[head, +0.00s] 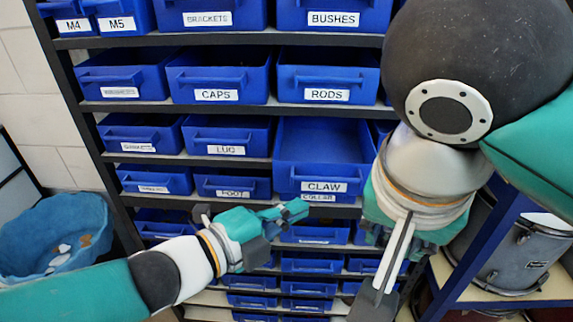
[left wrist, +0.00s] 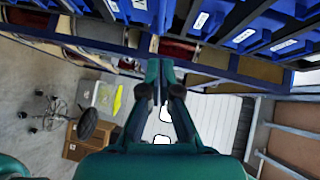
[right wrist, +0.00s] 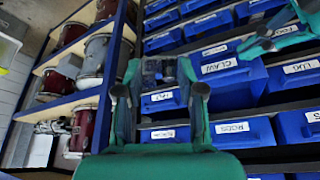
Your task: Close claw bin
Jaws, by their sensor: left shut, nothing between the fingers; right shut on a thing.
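The blue claw bin (head: 318,145) is pulled out from its shelf and stands further forward than the bins beside it. It looks empty in the part I see, and its front carries the CLAW label. In the right wrist view the claw bin (right wrist: 232,82) is right of my right gripper (right wrist: 158,70), apart from it. That gripper is shut on a small dark thing between its fingertips, which I cannot identify. My left gripper (head: 300,209) is shut and empty, just below the claw bin's front; I cannot tell whether they touch. It also shows in the left wrist view (left wrist: 160,68).
Labelled blue bins surround the claw bin: LUG (head: 228,135) to the left, RODS (head: 325,80) above, several below. A blue tub (head: 50,240) stands at far left. A drum (head: 510,250) sits on a shelf at right. My right arm covers the rack's right side.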

